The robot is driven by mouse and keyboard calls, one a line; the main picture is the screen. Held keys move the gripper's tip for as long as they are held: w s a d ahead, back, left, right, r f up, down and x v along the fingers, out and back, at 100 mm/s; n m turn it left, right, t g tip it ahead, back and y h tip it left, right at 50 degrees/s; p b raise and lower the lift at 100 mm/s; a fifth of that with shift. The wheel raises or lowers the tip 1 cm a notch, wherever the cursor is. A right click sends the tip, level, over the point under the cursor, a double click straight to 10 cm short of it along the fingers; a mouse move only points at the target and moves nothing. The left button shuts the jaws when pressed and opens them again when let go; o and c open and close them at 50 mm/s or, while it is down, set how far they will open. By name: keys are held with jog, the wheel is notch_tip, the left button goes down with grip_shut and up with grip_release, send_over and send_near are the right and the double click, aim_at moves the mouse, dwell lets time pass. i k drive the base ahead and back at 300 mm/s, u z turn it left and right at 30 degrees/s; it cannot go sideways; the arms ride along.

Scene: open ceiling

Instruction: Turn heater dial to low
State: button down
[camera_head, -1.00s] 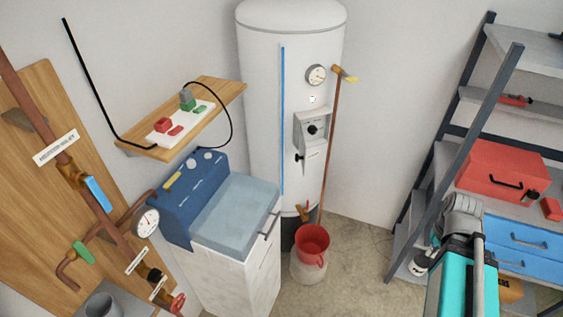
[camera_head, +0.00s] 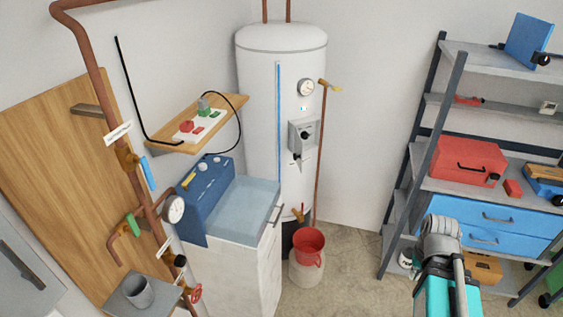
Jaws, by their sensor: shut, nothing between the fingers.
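The white cylindrical water heater (camera_head: 259,110) stands in the back corner. Its grey control box (camera_head: 293,142) is on the front right side. The small dark dial (camera_head: 306,134) sits on this box; its setting and labels are too small to read. A round gauge (camera_head: 305,88) is above the box. Part of my arm, teal with a grey joint, shows at the lower right, well apart from the heater. My gripper's fingers do not show.
A blue-topped cabinet (camera_head: 235,208) stands left in front of the heater. A red bucket (camera_head: 309,243) is by the heater's foot. A metal shelf (camera_head: 407,170) with a red toolbox (camera_head: 467,161) is at right. Bare floor (camera_head: 345,255) lies between.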

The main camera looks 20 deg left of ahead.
aim_at(304, 135)
jog(key=k, duration=1.35)
jog(key=u, duration=0.65)
jog(key=i, duration=1.7)
jog(key=z, duration=0.05)
